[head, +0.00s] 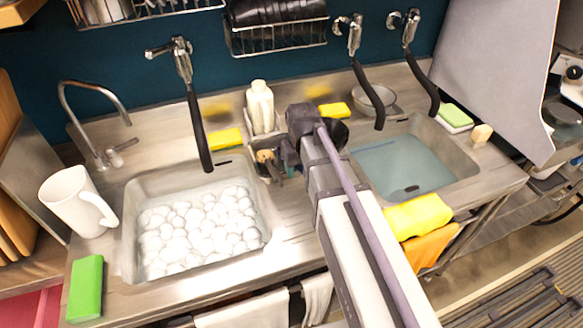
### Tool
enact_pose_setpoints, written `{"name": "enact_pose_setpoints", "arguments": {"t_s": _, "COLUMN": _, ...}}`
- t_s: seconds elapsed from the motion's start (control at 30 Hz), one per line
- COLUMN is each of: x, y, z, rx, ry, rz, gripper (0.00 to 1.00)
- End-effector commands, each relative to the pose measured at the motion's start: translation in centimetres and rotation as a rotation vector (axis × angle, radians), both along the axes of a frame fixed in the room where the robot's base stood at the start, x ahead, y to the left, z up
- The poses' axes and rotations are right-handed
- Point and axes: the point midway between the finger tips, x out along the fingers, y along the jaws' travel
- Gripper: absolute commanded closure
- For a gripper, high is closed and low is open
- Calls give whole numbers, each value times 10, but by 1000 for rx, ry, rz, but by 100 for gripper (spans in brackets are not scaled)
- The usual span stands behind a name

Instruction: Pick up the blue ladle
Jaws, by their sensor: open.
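I cannot make out a blue ladle in the head view. My gripper (291,153) is at the far end of my arm, above the counter between the two sinks. It is open, though its fingers are small, dark and partly hidden by my wrist, and I see nothing held in it. Just left of it is a small caddy (266,160) with several items that are hard to tell apart.
The left sink (130,230) holds white foam; the right sink (455,160) holds water. Black-hosed taps hang over both. A white mug (72,203), green sponge (87,287), cream bottle (260,107), metal bowl (374,101) and yellow cloth (418,215) stand around them.

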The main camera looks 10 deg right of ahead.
Motion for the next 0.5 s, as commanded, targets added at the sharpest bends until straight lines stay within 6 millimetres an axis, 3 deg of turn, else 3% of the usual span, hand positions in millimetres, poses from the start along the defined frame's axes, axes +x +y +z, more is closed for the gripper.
{"name": "enact_pose_setpoints", "arguments": {"t_s": 0.13, "x": 0, "y": 0, "z": 3, "rx": 0, "ry": 0, "rz": 0, "gripper": 45}}
{"name": "enact_pose_setpoints", "arguments": {"t_s": 0.5, "x": 0, "y": 0, "z": 3, "rx": 0, "ry": 0, "rz": 0, "gripper": 80}}
